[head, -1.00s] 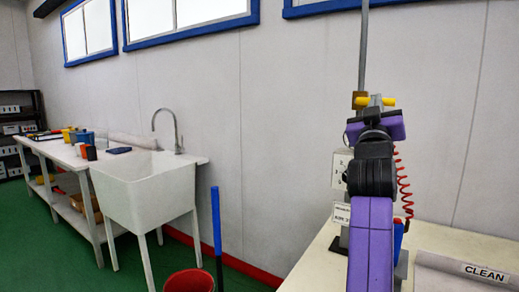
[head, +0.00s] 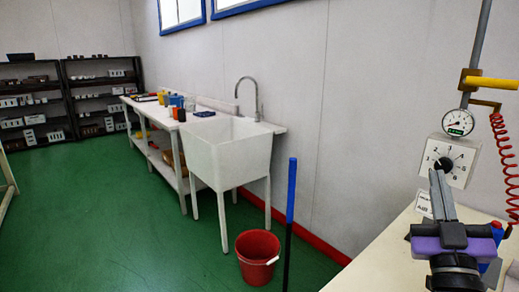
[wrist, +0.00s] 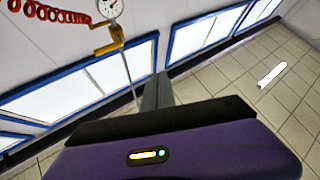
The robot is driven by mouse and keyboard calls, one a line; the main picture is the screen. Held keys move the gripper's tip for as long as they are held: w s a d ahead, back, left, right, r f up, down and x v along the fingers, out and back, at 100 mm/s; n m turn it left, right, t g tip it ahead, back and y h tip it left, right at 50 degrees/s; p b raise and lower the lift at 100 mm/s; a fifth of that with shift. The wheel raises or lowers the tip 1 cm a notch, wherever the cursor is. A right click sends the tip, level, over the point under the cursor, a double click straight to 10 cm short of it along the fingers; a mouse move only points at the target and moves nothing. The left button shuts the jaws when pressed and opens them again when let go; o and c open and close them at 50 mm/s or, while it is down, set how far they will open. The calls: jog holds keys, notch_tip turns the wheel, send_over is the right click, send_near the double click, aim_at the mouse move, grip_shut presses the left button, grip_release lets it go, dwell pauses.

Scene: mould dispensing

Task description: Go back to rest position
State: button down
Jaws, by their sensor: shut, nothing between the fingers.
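My gripper (head: 440,190) is at the lower right of the head view, over the white bench (head: 385,245). Its grey fingers point upward, lie together and hold nothing. They stand in front of the lower part of a white dial box (head: 450,160); I cannot tell whether they touch it. In the wrist view the closed fingers (wrist: 158,92) rise past the purple gripper body, with windows and ceiling tiles behind them.
A pressure gauge (head: 458,122), yellow lever (head: 492,83) and red coiled hose (head: 504,150) are close by the gripper. A white sink (head: 225,150), red bucket (head: 258,257) and blue-handled pole (head: 291,190) stand left. Green floor (head: 110,215) is open further left.

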jog(key=s+a+f+n+g+y+p, duration=0.1)
jog(key=s+a+f+y+p, duration=0.2)
jog(key=s+f, duration=0.5)
jog(key=s+a+f+g+y, duration=0.1)
jog(key=s+a+f+y, duration=0.1)
jog(key=s+a+f, duration=0.45)
jog(key=s+a+f+g+p, duration=0.1)
jog(key=s+f+g, duration=0.1)
jog(key=s, duration=0.6)
jog(key=s+a+f+m+g+y+p, duration=0.1)
jog(key=s+f+g, duration=0.1)
jog(key=s, duration=0.7)
jog(key=s+a+f+g+p, duration=0.1)
jog(key=s+f+g+p, duration=0.1)
jog(key=s, duration=0.6)
notch_tip(320, 180, down, 2)
jog(key=shift+s+a+g+y, duration=0.15)
jog(key=shift+s+g+y, duration=0.1)
jog(key=shift+g+y, duration=0.25)
